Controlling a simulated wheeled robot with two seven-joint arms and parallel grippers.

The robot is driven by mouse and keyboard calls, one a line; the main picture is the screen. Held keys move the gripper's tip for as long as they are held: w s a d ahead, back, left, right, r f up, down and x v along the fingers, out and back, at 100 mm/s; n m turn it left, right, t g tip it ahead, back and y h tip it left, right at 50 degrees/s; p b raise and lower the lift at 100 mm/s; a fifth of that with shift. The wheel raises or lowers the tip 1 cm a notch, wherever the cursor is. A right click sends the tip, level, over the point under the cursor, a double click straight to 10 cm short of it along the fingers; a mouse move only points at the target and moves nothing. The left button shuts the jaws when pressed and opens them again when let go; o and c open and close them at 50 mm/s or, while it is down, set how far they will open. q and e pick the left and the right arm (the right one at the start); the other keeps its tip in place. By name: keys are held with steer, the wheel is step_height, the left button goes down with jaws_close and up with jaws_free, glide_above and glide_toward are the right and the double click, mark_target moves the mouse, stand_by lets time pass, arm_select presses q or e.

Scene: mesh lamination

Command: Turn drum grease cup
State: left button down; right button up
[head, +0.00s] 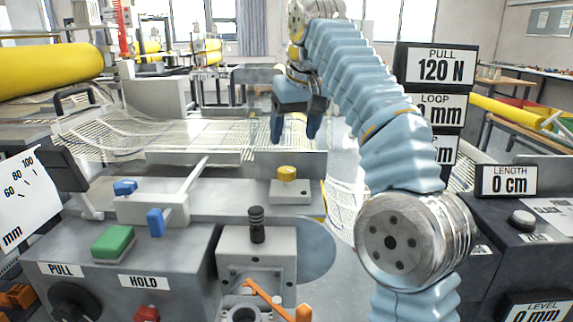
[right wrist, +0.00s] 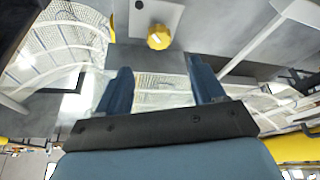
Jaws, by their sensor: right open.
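The grease cup looks to be the yellow faceted cap (head: 287,172) on a small grey block (head: 290,192), on the machine's flat ledge. In the right wrist view the yellow cap (right wrist: 158,37) shows beyond the fingertips, roughly centred between them. My right gripper (head: 295,130) is open and empty, with its blue fingers pointing down. It hangs above and behind the cap in the head view, apart from it. In the right wrist view the gripper (right wrist: 160,72) has nothing between its fingers. My left gripper is not in view.
A black knob (head: 256,224) and an orange-handled crank (head: 265,300) stand in front of the cap. A lever (head: 196,175) and blue clamps rise to the left. Wire mesh (head: 180,135) spreads behind the ledge. A sign stack (head: 440,65) stands at right.

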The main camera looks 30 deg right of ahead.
mark_target(287, 170)
steer(key=x, duration=1)
steer(key=shift+f, duration=0.15)
steer(key=shift+c, duration=0.3)
steer(key=c, duration=1)
